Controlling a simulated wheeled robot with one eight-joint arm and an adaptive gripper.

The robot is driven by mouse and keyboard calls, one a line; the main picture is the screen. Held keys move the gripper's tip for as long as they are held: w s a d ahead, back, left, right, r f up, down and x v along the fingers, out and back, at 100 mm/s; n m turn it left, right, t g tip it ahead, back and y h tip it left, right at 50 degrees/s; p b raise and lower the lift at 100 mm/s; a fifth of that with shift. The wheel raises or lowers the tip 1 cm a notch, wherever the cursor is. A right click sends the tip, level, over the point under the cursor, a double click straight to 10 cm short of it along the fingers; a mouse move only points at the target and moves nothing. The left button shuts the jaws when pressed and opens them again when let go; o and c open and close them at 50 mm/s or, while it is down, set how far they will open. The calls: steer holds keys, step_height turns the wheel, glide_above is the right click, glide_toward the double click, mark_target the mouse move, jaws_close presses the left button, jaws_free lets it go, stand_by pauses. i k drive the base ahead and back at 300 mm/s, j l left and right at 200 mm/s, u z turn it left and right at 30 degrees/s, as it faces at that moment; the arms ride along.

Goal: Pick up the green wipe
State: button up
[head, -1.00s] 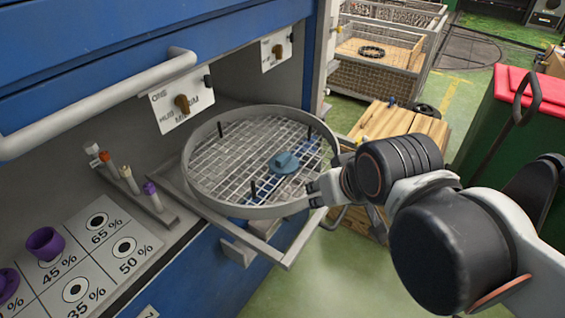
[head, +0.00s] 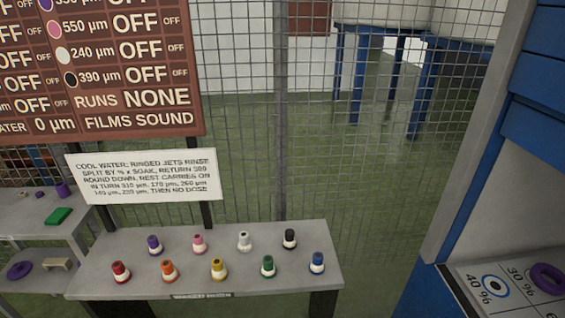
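A flat green piece, which looks like the green wipe (head: 58,216), lies on a grey side table (head: 28,232) at the left of the head view. It rests near the right part of the tabletop and appears uncovered. My gripper is not in view, so its state and its distance from the wipe do not show.
A grey bench (head: 110,288) with several coloured knobbed pieces stands right of the side table. A purple ring (head: 20,270) lies on a lower shelf. A mesh fence (head: 330,200) stands behind. A blue cabinet (head: 440,250) borders the right. A sign (head: 143,175) hangs above the bench.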

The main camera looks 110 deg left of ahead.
mark_target(58, 217)
steer(key=u, duration=5.05)
steer(key=i+j+z, duration=0.15)
steer(key=z, duration=0.25)
steer(key=i+j+z, duration=0.45)
steer(key=j, duration=0.25)
steer(key=i+j+z, duration=0.1)
steer(key=i+j, duration=0.25)
steer(key=i+j+z, duration=0.1)
steer(key=j, duration=0.3)
steer(key=i+j, duration=0.25)
steer(key=i+j+z, duration=0.15)
steer(key=j, duration=0.35)
steer(key=i+j+z, duration=0.1)
steer(key=j, duration=0.3)
steer(key=i+j+u, duration=0.15)
steer(key=i+j, duration=0.25)
steer(key=j, duration=0.15)
